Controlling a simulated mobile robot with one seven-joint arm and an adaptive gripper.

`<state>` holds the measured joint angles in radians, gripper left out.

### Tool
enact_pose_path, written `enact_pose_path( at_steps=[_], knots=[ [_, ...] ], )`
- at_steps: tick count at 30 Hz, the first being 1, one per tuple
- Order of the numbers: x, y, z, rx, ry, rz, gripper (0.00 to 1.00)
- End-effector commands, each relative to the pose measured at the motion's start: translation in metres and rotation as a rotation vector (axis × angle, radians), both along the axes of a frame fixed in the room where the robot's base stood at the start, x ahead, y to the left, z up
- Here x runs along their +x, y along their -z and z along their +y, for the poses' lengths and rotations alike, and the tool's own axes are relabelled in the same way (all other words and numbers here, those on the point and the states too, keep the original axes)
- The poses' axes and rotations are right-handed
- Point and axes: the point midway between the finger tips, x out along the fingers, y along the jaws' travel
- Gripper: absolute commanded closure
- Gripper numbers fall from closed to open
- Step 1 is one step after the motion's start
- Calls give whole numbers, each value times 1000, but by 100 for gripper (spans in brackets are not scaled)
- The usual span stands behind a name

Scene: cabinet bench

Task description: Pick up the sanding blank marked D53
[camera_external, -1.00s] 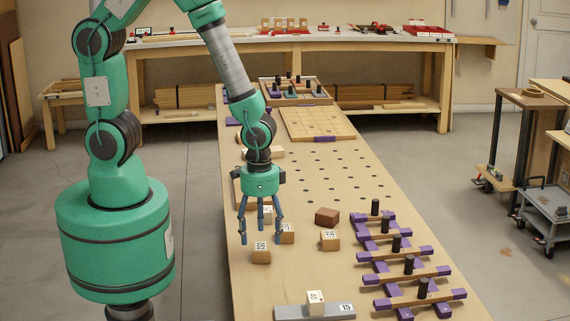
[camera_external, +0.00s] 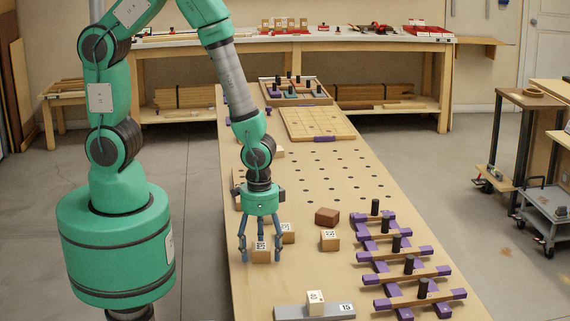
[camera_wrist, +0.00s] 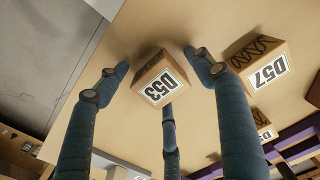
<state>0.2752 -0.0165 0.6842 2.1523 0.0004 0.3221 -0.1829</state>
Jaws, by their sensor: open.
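The sanding blank marked D53 (camera_wrist: 160,84) is a small tan wooden block with a white label, seen in the wrist view between my fingers. In the external view it (camera_external: 261,252) sits on the bench near its left edge. My gripper (camera_external: 260,250) is open, with its blue fingers spread around the block; I cannot tell whether any finger touches it. Its fingers also surround the block in the wrist view (camera_wrist: 155,90). The blank marked D57 (camera_wrist: 258,66) lies just to the right there.
Other labelled blocks (camera_external: 288,233) (camera_external: 330,240) and a brown block (camera_external: 327,216) stand right of my gripper. A purple-ended rack with black pegs (camera_external: 411,271) is farther right. A block on a grey bar marked 15 (camera_external: 328,311) is at the front. The bench's left edge is close.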

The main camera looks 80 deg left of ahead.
Motion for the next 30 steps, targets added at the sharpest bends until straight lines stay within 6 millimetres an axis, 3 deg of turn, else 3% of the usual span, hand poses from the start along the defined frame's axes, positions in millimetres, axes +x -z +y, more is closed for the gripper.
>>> enact_pose_path(
  at_steps=[14,22,30],
  knots=[
    [0,0,0,0,0,-1,33],
    [0,0,0,0,0,0,81],
    [0,-1,0,0,0,-1,81]
  ],
)
